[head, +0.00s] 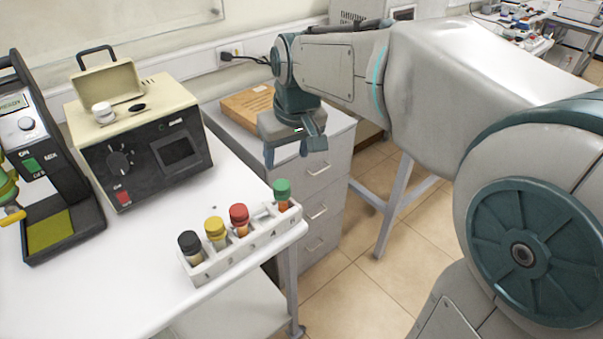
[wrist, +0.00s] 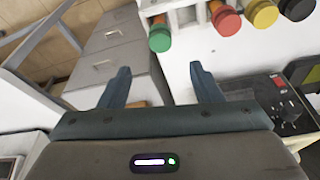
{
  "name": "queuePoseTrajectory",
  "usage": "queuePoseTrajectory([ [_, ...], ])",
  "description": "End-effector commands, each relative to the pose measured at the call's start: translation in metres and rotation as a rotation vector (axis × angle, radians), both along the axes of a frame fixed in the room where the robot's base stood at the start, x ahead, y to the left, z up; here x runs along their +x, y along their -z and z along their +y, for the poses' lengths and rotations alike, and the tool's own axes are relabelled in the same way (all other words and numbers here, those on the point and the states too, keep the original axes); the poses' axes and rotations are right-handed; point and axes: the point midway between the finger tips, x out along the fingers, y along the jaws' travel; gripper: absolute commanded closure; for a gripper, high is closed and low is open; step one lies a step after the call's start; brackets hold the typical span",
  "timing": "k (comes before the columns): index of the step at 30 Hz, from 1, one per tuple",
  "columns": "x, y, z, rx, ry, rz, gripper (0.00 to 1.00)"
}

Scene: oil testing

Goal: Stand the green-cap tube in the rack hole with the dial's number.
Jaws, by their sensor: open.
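The green-cap tube (head: 282,194) stands at the right end of the white rack (head: 222,266). To its left are the red-cap tube (head: 240,218), the yellow-cap tube (head: 215,231) and the black-cap tube (head: 190,245). A gap shows between red and green. The rack's front marks are too small to read. The dial (head: 120,161) is on the dark front of a beige device; its number cannot be read. My gripper (head: 292,150) is open and empty, beyond the rack, apart from it. The wrist view shows the green cap (wrist: 160,36) ahead of the open fingers (wrist: 161,76).
The beige device (head: 140,135) stands on the white table (head: 130,265), with a dark mixer (head: 60,165) left of it. A cardboard box (head: 247,104) lies on the drawer cabinet (head: 322,165) behind the gripper. The rack sits near the table's right edge.

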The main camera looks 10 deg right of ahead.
Motion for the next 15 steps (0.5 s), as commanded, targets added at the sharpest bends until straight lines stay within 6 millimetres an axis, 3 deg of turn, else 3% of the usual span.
queuePoseTrajectory([
  [4,-0.006,0.000,-0.007,-0.004,0.016,0.000,0.42],
  [7,-0.025,0.006,-0.027,-0.016,0.068,-0.002,0.42],
  [15,-0.114,0.046,-0.100,-0.024,0.296,0.002,0.42],
])
